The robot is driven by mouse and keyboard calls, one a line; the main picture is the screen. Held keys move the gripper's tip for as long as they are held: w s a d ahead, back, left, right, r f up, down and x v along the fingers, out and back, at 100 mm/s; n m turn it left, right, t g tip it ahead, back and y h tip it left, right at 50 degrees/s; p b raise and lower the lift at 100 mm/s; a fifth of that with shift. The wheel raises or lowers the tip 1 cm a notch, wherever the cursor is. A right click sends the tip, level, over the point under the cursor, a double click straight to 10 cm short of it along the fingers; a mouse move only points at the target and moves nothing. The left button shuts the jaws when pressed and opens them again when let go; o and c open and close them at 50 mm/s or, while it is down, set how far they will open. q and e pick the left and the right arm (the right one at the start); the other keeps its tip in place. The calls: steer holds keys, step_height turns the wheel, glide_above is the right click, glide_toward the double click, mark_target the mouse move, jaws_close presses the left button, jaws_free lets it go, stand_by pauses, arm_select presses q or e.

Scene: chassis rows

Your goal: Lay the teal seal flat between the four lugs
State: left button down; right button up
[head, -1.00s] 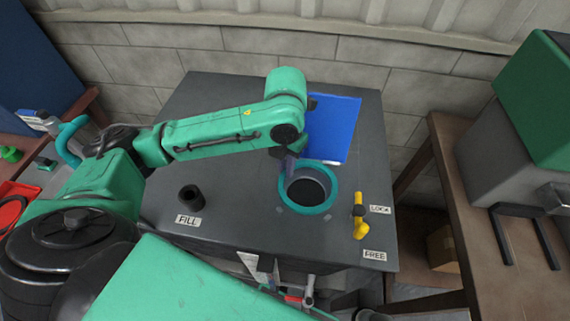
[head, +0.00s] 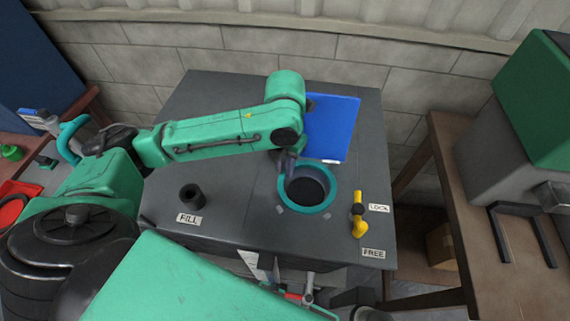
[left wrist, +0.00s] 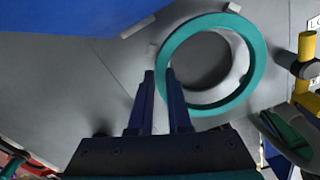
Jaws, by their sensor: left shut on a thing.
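The teal seal (head: 331,203) is a ring around the dark round opening (head: 306,190) in the grey bench top. It looks level, but I cannot tell whether it rests fully on the surface. Small grey lugs show outside its near edge, one at the left (head: 280,209) and one at the right (head: 327,217); the far ones are hidden in the head view. In the left wrist view the seal (left wrist: 254,62) has lugs near its upper right (left wrist: 233,8) and left (left wrist: 152,50). My left gripper (left wrist: 160,74) is shut on the seal's rim. My right gripper is out of view.
A blue panel (head: 333,128) stands behind the opening. A yellow lever (head: 359,212) is close on the right, by the LOCK and FREE labels. A black cup-like fitting (head: 191,196) stands left, above the FILL label (head: 188,219). The bench between it and the seal is clear.

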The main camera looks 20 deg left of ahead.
arm_select(q)
steer(key=shift+f+b, duration=0.4)
steer(key=shift+f, duration=0.75)
steer(key=c, duration=0.8)
jaws_free()
step_height(320, 180, up, 14)
steer(key=shift+r+p, duration=0.25)
steer(key=shift+p, duration=0.25)
